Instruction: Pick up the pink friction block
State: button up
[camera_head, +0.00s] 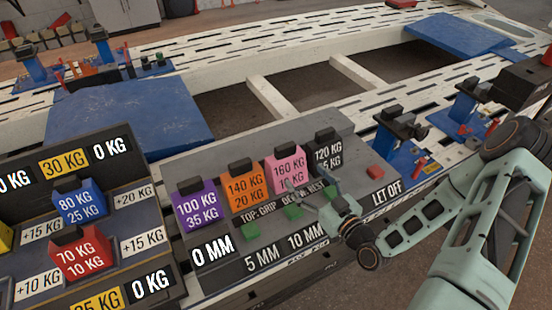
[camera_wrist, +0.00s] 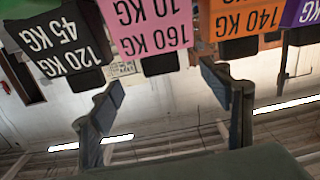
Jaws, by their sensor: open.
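The pink friction block (camera_head: 288,168) stands upright in a row on the dark sloped tray, marked 160 KG and 10 KG, with a black top. In the wrist view the pink block (camera_wrist: 150,28) appears upside down at the top, between the black and orange blocks. My gripper (camera_head: 305,193) is in front of the row, close to the pink block's lower right. In the wrist view my gripper (camera_wrist: 162,85) has its two fingers spread wide, with nothing between them. The pink block lies beyond the fingertips; I cannot tell the exact distance.
An orange block (camera_head: 244,186) is left of the pink one, then a purple block (camera_head: 197,210). A black block (camera_head: 327,154) is close on its right. Small green pieces (camera_head: 292,212) lie in front. A red piece (camera_head: 375,172) lies right, near the LET OFF label.

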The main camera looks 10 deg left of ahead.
aim_at(288, 152)
jog(key=shift+m+t, duration=0.5)
jog(key=x, duration=0.7)
jog(key=r+x, duration=0.1)
jog(key=x, duration=0.3)
jog(key=shift+w+a, duration=0.2)
jog(key=shift+a, duration=0.05)
grip_shut()
jog(key=shift+r, duration=0.15)
